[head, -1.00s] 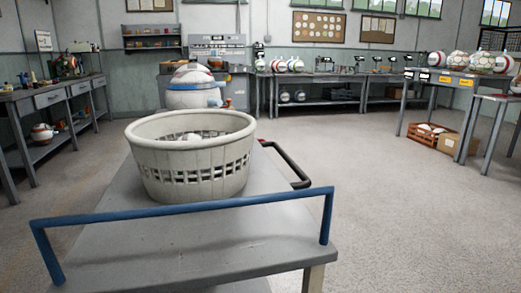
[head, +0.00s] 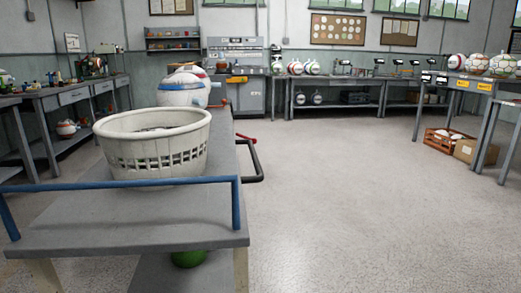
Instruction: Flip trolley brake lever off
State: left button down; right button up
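A grey trolley (head: 150,212) stands at the left front, with a blue push rail (head: 130,183) along its near end. A black bent bar (head: 257,166) sticks out from the trolley's right side. A small red lever-like part (head: 246,138) shows just behind the bar, low at the trolley's right edge. I cannot tell for sure which of these is the brake lever, or its setting. Neither of my grippers is in view.
A white slotted basket (head: 152,145) stands on the trolley top. A green ball (head: 188,259) is below it. Benches line the walls. The floor (head: 340,200) right of the trolley is clear.

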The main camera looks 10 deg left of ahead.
aim_at(255, 141)
jog(key=l+u, duration=0.1)
jog(key=l, duration=1)
jog(key=i+l, duration=0.2)
jog(key=l, duration=0.15)
jog(key=i+l+u, duration=0.1)
jog(key=i+l, duration=0.25)
jog(key=l, duration=0.3)
jog(key=i+l+u, duration=0.1)
jog(key=i, duration=0.3)
jog(key=i+l+u, duration=0.1)
jog(key=i+l, duration=0.2)
jog(key=i+l+u, duration=0.1)
jog(key=i+l, duration=0.15)
jog(key=i, duration=0.25)
jog(key=i+j+u, duration=0.1)
jog(key=i, duration=1.05)
